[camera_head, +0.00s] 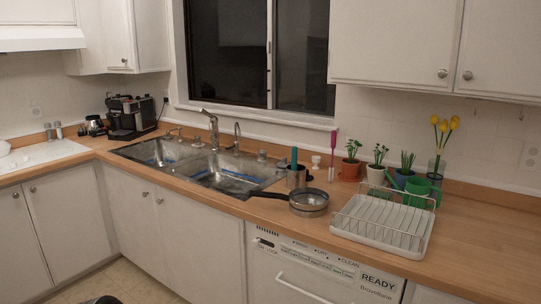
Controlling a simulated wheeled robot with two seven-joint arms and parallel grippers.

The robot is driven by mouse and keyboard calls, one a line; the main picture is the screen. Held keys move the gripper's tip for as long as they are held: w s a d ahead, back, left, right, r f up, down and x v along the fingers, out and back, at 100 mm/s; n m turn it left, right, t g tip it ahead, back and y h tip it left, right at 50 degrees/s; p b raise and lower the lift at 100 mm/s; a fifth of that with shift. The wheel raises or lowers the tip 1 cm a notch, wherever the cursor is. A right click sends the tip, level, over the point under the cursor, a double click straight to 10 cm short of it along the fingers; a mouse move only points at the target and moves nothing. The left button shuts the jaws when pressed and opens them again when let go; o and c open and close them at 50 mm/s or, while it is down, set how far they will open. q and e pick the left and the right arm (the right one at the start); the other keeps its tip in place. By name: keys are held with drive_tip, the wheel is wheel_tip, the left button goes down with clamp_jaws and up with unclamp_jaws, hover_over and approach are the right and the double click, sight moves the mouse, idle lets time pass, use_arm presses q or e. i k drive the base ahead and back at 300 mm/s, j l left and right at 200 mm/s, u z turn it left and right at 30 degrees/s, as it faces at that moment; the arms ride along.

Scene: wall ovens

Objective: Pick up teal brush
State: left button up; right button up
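A teal upright handle, likely the teal brush (294,157), stands in a grey metal cup (297,178) on the wooden counter, to the right of the sink. Its lower end is hidden inside the cup. Neither of my grippers shows in the head view.
A metal pan (309,203) stands just in front of the cup, its dark handle pointing left. A pink-handled item (333,146), potted plants (377,167) and a white dish rack (385,225) are to the right. The double sink (215,169) is left. The right counter is clear.

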sight(294, 148)
drive_tip(key=i+j+u, duration=0.25)
drive_tip(key=i+j, duration=0.8)
drive_tip(key=i, duration=0.1)
